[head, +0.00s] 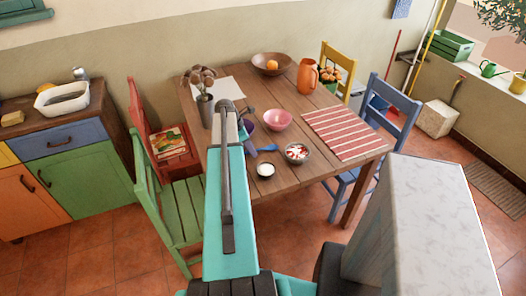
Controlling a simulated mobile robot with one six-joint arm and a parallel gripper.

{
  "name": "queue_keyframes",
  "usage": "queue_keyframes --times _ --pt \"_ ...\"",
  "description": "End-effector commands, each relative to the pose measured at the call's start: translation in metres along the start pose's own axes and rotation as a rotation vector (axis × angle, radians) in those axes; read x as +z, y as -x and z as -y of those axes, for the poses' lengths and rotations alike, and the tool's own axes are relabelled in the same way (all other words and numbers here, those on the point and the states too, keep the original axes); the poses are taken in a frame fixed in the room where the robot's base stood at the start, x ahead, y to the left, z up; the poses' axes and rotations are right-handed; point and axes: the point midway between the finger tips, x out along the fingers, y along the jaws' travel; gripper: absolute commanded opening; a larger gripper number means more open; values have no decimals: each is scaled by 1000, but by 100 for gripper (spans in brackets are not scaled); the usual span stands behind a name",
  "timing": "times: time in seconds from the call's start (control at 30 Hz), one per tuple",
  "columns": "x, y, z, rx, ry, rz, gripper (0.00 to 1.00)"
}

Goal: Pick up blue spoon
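The blue spoon (268,148) lies on the wooden table (325,99), near its front edge. Only a short blue part shows, to the right of my arm. My teal arm reaches up the middle of the head view over the front of the table. A small part of my gripper (250,150) seems to show just right of the arm, close to the left end of the spoon. Its fingers are too small and too hidden to tell whether they are open, or whether they touch the spoon.
A pink bowl (278,120), a bowl with red and white contents (297,153) and a small white-topped dish (265,170) stand near the spoon. A purple bowl (248,126) is partly behind my arm. A striped mat (343,132) lies right; chairs surround the table.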

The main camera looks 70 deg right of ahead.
Motion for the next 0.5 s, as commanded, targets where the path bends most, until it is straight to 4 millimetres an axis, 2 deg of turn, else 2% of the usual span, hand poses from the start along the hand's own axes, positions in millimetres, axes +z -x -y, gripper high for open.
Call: queue_keyframes --times 0.2,0.27,0.4,0.5 --pt "0 -2 0 0 0 0 33" --pt "0 -2 0 0 -1 0 24" --pt "0 -2 0 0 -1 0 1" --pt "0 -2 0 0 -1 0 0"
